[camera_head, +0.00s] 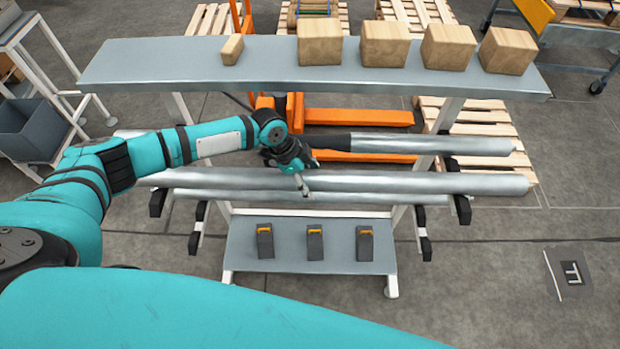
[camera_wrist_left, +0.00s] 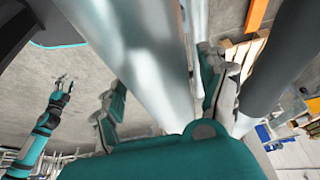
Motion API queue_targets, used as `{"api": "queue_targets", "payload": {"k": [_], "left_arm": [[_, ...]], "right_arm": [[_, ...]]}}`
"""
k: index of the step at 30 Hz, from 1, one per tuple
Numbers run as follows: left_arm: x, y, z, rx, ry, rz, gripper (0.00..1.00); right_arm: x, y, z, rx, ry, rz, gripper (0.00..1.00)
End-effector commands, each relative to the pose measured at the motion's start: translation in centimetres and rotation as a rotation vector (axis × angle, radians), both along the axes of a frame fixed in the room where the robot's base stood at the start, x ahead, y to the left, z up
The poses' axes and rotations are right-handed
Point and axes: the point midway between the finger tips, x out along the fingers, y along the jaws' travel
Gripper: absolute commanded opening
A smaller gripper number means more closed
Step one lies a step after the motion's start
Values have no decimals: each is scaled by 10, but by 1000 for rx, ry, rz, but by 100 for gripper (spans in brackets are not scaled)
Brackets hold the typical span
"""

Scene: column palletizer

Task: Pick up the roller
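Metallic rollers lie across the rack in the head view: a front roller (camera_head: 430,183), a back roller (camera_head: 440,144) and a lower one (camera_head: 350,198) just below the front one. My left gripper (camera_head: 304,180) is over the middle of the front roller, one finger showing against its near side. In the left wrist view the fingers of the left gripper (camera_wrist_left: 165,95) stand apart on either side of a roller (camera_wrist_left: 150,50), with gaps showing, so it looks open. My right gripper (camera_wrist_left: 62,86) shows small at the left of that view, fingers spread and empty.
A grey shelf (camera_head: 270,75) behind the rollers carries several wooden blocks, including a large one (camera_head: 384,44). Black rack hooks (camera_head: 462,208) stick out near the roller ends. A low shelf (camera_head: 290,258) holds three grey pieces with yellow tops. An orange pallet jack (camera_head: 360,117) stands behind.

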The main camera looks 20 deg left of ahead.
Motion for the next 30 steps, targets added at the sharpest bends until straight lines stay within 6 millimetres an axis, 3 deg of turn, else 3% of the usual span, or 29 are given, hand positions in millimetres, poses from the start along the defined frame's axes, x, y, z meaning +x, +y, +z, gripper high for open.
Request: {"api": "queue_targets", "payload": {"k": [2, 16, 30], "left_arm": [[0, 0, 0, 0, 0, 0, 64], [0, 0, 1, -1, 0, 1, 2], [3, -1, 9, -6, -7, 0, 0]], "right_arm": [[0, 0, 0, 0, 0, 0, 40], [0, -1, 0, -1, 0, -1, 40], [0, -1, -4, -1, 1, -1, 40]]}}
